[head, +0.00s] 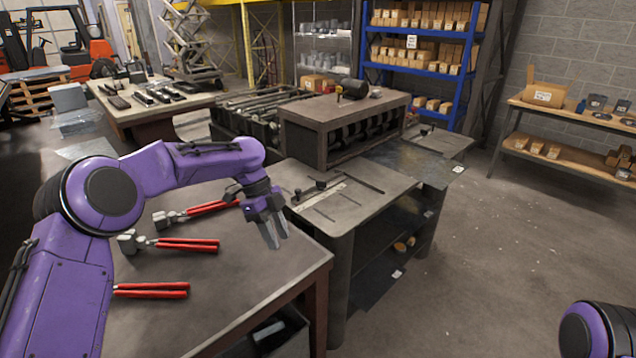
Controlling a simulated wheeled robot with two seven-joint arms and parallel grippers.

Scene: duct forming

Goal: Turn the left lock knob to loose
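A grey machine table (365,196) stands right of my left gripper, with a pale metal strip (318,194) lying across its left part. Two small black knobs show near this strip: the left knob (297,196) is nearer to my gripper, the other knob (321,185) sits a little to its right. Whether either is tight or loose cannot be told. My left gripper (278,242) points down left of the machine table, over the right edge of the tool bench. Its fingertips look apart with nothing between them, and it is clear of the knobs. My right gripper is out of view.
Red-handled tools (186,244) lie on the tool bench (250,290) under my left arm. A dark box-shaped rack (338,128) stands behind the machine table. A blue shelf (425,55) is at the back. The floor (480,270) on the right is free.

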